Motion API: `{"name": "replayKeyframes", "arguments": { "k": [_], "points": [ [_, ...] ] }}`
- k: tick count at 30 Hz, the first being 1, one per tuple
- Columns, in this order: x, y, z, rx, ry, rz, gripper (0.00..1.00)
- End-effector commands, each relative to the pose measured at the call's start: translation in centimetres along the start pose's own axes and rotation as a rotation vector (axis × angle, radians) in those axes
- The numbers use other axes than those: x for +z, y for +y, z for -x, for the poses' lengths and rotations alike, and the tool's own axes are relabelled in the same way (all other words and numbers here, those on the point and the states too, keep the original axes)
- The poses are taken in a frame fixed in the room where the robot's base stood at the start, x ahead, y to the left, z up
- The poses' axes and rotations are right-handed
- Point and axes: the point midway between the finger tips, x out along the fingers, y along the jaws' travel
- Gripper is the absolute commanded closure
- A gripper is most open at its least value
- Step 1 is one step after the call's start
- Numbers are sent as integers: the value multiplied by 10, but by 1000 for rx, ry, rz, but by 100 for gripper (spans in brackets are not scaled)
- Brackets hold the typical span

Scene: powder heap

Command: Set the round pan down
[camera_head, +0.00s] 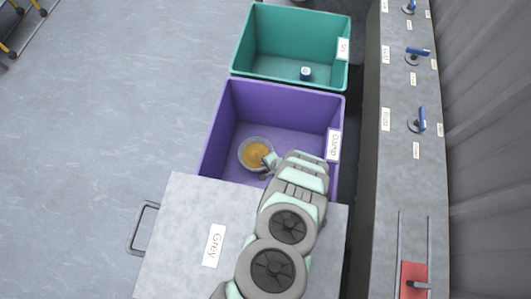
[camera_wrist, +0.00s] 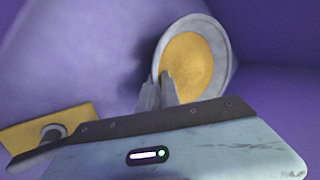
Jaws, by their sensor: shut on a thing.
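The round pan (camera_head: 256,154) is a shallow grey dish with yellow-orange powder in it. It is inside the purple bin (camera_head: 222,130), near the bin's near-left part. My gripper (camera_head: 268,160) reaches down into the bin and is shut on the pan's right rim. In the wrist view the pan (camera_wrist: 222,50) appears tilted in the picture, with my gripper's fingers (camera_wrist: 160,92) at its edge. I cannot tell whether the pan's underside touches the bin floor.
The purple bin's label seems to read "Damp". A teal bin (camera_head: 255,48) with a small white-and-blue cup (camera_head: 306,73) stands beyond it. A bench (camera_head: 400,170) with blue-handled fixtures runs along the right. A yellow plate-like thing (camera_wrist: 40,128) shows in the wrist view.

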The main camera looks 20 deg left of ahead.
Motion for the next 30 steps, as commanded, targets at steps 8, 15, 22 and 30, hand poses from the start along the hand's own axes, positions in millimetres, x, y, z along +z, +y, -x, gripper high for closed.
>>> {"name": "replayKeyframes", "arguments": {
  "k": [8, 15, 22, 30],
  "points": [
    [0, 0, -1, 0, 0, 0, 73],
    [0, 0, 0, 0, -1, 0, 71],
    [1, -4, 19, 0, 0, -2, 71],
    [1, -5, 71, 1, -1, -3, 71]
  ]
}}
